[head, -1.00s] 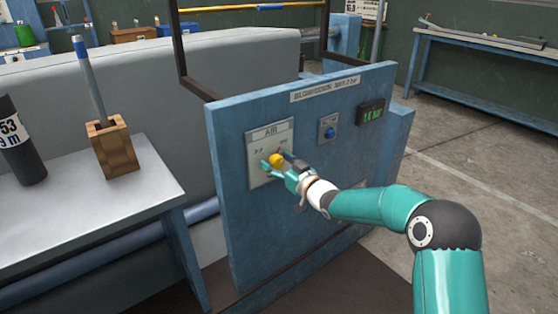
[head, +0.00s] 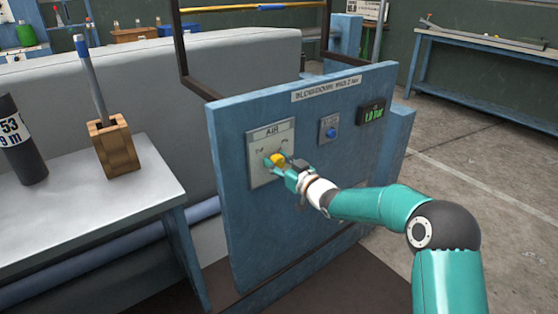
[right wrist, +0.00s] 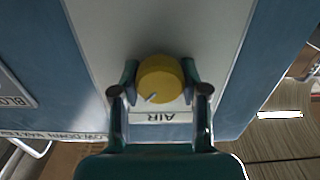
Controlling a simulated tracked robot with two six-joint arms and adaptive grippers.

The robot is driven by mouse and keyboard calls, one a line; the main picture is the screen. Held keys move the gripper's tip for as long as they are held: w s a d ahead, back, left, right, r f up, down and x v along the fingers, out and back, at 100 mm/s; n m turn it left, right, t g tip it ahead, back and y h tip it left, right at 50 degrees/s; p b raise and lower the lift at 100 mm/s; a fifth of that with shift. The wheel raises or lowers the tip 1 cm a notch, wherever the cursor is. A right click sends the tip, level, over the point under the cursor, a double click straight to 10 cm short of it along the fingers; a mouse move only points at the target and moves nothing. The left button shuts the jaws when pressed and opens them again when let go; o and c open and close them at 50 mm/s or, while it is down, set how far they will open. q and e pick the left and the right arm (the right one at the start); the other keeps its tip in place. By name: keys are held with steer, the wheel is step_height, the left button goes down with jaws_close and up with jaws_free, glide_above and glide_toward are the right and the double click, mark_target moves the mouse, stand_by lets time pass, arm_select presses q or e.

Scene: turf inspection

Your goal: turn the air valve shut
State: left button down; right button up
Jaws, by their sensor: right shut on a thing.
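The air valve is a round yellow knob (head: 278,160) on a light plate marked AIR (head: 257,178), fixed to the blue panel (head: 235,235). My right gripper (head: 277,163) is at the knob, its teal fingers on either side of it. In the right wrist view the yellow knob (right wrist: 160,79) sits between the two fingers (right wrist: 160,82), and a small pale mark shows near its edge. The gripper is shut on the knob. My left gripper is not in view.
A blue button (head: 331,132) and a small display with green digits (head: 372,114) are on the panel right of the valve. A grey table (head: 85,205) at left holds a wooden block (head: 113,148) and a dark cylinder (head: 22,145).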

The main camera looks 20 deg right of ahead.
steer(key=n+b, duration=0.4)
steer(key=b, duration=0.1)
steer(key=shift+d+f, duration=0.15)
steer(key=shift+f, duration=0.05)
steer(key=n+b, duration=0.3)
steer(key=n, duration=0.1)
steer(key=shift+r, duration=0.1)
steer(key=n+b, duration=0.3)
steer(key=n, duration=0.1)
steer(key=shift+n, duration=0.3)
steer(key=n+b, duration=0.3)
steer(key=n, duration=0.2)
steer(key=shift+r, duration=0.2)
steer(key=o, duration=1)
steer(key=shift+o, duration=0.7)
steer(key=shift+f, duration=0.15)
